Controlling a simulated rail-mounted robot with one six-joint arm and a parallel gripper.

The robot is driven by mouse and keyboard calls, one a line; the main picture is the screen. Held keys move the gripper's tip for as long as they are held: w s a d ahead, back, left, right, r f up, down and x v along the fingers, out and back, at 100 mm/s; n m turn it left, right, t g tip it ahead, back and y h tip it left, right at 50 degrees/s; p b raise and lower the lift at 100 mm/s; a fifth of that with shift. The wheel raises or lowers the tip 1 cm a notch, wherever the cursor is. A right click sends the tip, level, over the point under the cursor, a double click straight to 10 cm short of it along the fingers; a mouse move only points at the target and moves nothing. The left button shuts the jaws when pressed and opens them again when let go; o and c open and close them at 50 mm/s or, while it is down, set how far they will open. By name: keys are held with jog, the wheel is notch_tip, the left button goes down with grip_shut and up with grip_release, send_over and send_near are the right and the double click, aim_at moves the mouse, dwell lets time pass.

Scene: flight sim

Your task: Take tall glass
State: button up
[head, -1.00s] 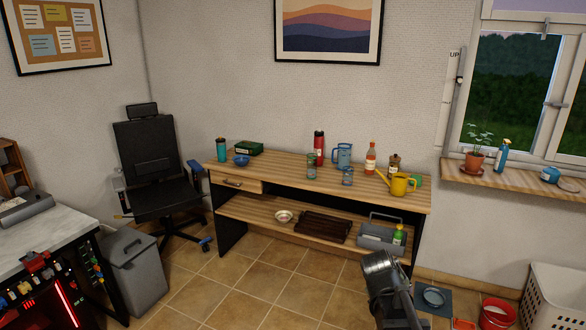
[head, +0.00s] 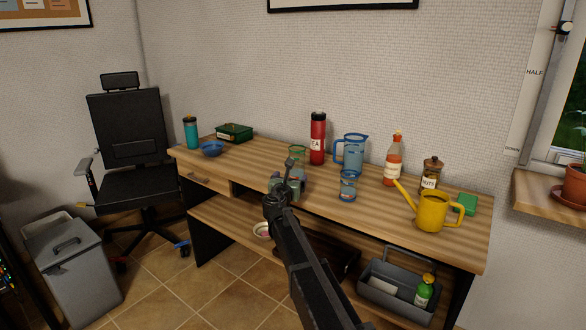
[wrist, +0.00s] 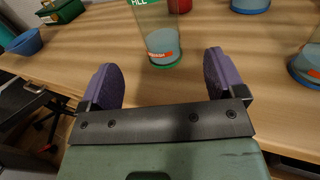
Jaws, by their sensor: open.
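A clear glass with a green rim and base (head: 298,153) stands upright on the wooden desk, partly hidden behind my gripper (head: 288,178). In the wrist view this glass (wrist: 160,32) is straight ahead, just beyond the fingers, with its top cut off by the frame. My gripper (wrist: 163,78) is open, with its two purple-padded fingers apart and nothing between them. A similar clear glass with a blue rim (head: 348,186) stands to the right; its blue base (wrist: 308,65) shows at the right edge of the wrist view.
A red bottle (head: 318,140) and a blue jug (head: 352,152) stand behind the glasses. A sauce bottle (head: 393,160), a nuts jar (head: 430,178) and a yellow watering can (head: 433,212) are to the right. A blue bowl (head: 211,149) is at the left, with bare desk between.

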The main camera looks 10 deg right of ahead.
aim_at(295, 168)
jog(key=shift+w+a+r, duration=0.1)
jog(key=shift+a+r, duration=0.05)
jog(key=x, duration=1)
jog(key=shift+w+r, duration=0.1)
jog(key=shift+w, duration=0.1)
jog(key=shift+c, duration=0.5)
jog(key=c, duration=1.1)
jog(key=shift+r+p, duration=0.1)
jog(key=shift+p, duration=0.25)
notch_tip(295, 168, up, 20)
jog(key=p, duration=1.9)
jog(key=shift+p, duration=0.4)
